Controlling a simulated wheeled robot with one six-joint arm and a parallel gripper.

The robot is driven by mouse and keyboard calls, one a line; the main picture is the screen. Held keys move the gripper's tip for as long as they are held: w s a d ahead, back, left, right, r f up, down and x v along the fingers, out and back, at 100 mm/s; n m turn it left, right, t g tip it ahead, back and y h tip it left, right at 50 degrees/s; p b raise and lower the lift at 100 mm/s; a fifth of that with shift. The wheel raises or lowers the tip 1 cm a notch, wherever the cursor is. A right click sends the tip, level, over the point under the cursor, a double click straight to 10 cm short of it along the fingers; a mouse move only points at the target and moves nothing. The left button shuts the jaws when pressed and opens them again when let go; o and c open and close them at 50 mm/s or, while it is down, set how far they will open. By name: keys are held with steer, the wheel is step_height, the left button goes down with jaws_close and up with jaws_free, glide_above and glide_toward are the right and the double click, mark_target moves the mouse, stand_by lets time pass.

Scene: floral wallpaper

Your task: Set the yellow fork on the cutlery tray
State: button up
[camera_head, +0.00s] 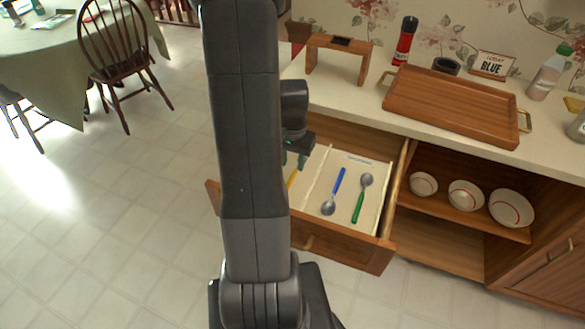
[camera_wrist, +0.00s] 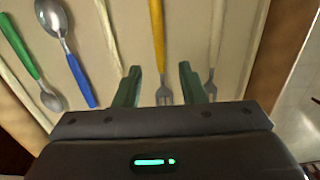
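The yellow fork (camera_wrist: 158,45) lies in a compartment of the pale cutlery tray (camera_wrist: 110,40), its tines toward my gripper in the wrist view. In the head view only a bit of its yellow handle (camera_head: 292,178) shows beside my arm. The tray (camera_head: 381,208) sits in the open drawer. My gripper (camera_wrist: 160,70) is open above this compartment, with one green finger on each side of the fork and gaps between. It also shows in the head view (camera_head: 295,158), partly hidden by my arm.
A grey fork (camera_wrist: 214,55) lies right of the yellow one. A blue-handled spoon (camera_head: 334,190) and a green-handled spoon (camera_head: 362,198) share another compartment. The drawer front (camera_head: 345,250) and the counter with a wooden tray (camera_head: 450,98) bound the space.

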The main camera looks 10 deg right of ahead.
mark_target(293, 175)
step_height(293, 175, up, 7)
steer(key=shift+r, duration=0.15)
stand_by(1.4)
